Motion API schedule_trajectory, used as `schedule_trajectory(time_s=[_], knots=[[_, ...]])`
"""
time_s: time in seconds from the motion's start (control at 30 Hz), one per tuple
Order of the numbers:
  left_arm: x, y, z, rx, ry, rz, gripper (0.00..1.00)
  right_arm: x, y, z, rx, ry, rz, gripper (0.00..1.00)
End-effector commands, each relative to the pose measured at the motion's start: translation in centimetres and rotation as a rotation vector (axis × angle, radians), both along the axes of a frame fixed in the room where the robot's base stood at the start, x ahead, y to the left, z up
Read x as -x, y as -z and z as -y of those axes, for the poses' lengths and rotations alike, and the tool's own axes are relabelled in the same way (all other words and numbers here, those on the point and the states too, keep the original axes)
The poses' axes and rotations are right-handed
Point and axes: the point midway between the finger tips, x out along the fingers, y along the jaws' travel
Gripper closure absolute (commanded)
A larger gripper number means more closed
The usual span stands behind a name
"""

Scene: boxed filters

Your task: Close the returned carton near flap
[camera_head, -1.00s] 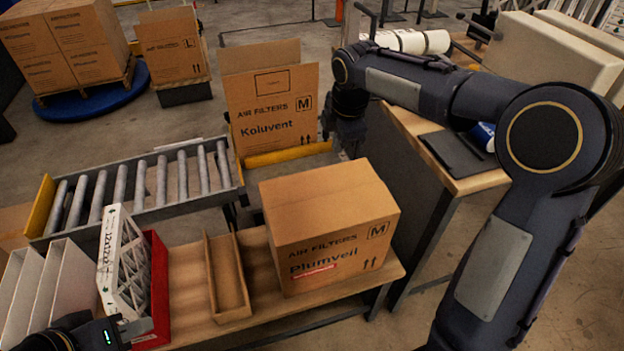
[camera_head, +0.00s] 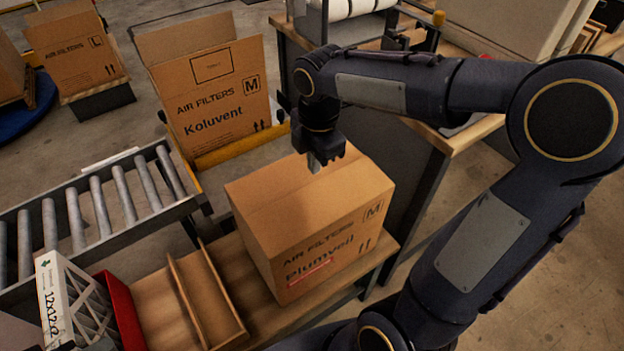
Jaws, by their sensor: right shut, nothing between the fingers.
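The carton marked Plumveil (camera_head: 300,240), brown with a small red label on its front, stands on the wooden bench (camera_head: 262,318). Its top looks flat, with a seam across it; no flap stands up. My right gripper (camera_head: 314,165) points down over the far part of that top, its fingers shut and empty. The fingertips are at or just above the cardboard; I cannot tell whether they touch.
A Koluvent carton (camera_head: 215,115) with a raised flap stands behind, beyond a yellow bar (camera_head: 235,147). A roller conveyor (camera_head: 100,215), a narrow wooden tray (camera_head: 205,300), a red bin (camera_head: 122,312) and a white filter (camera_head: 70,300) lie left. A workbench (camera_head: 400,130) is behind my right arm.

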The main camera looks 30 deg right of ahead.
Motion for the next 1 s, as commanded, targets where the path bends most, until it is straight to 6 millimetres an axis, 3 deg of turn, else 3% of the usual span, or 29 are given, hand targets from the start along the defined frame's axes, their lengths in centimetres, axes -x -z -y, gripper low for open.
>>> schedule_trajectory(time_s=[0.1,0.3,0.8,1.0], knots=[[0.0,0.6,0.0,0.0,0.0,0.0,0.71,-0.2,2.7,0.0,0.001,-0.001,-0.004,1.0],[0.0,1.0,0.0,0.0,0.0,0.0,0.71,-0.5,5.3,0.0,0.0,0.0,-0.001,1.0],[0.0,1.1,0.0,0.0,0.0,0.0,0.71,-0.6,6.1,0.0,0.001,0.0,0.001,1.0],[0.0,1.9,0.0,0.0,0.0,0.0,0.71,-0.9,8.2,0.0,0.0,0.0,-0.002,1.0]])
